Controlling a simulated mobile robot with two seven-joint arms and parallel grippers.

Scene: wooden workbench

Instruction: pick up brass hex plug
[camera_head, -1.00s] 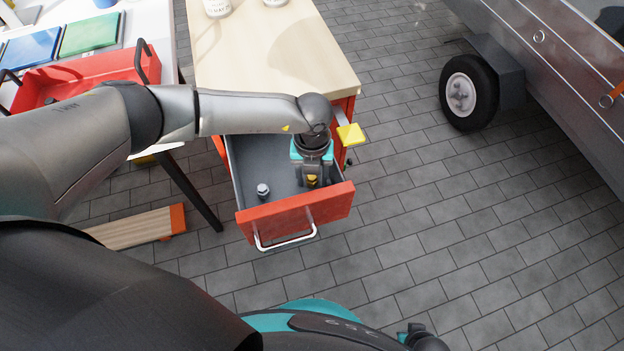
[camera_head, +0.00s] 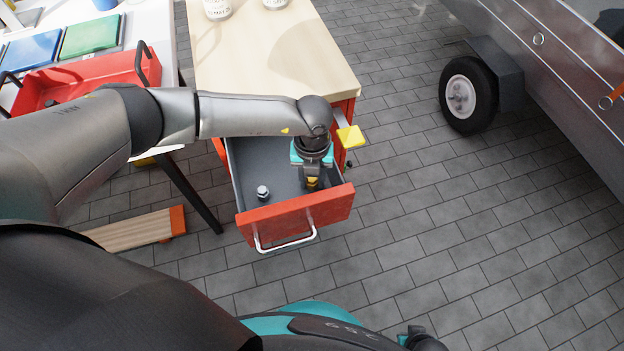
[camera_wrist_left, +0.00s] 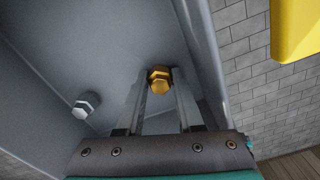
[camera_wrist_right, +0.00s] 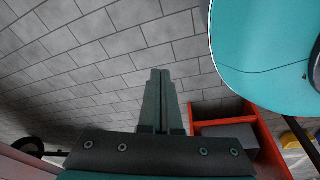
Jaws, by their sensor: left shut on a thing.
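The brass hex plug (camera_wrist_left: 159,79) is gold-coloured with a hex head. It is in the open drawer, near the drawer's right wall, and shows as a small yellow spot in the head view (camera_head: 312,183). My left gripper (camera_head: 311,179) reaches down into the drawer from above. In the left wrist view its two fingers are shut on the plug, one on each side. Whether the plug touches the drawer floor is hard to tell. My right gripper (camera_wrist_right: 160,78) shows only in its own wrist view, with its fingers together and nothing between them, over the paved floor.
A silver hex plug (camera_wrist_left: 86,106) stands apart in the same drawer, to the left. The drawer's red front (camera_head: 296,213) and grey walls surround my left gripper. A yellow block (camera_head: 351,136) juts out beside the cabinet's right side. The wooden top (camera_head: 270,60) is mostly clear.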

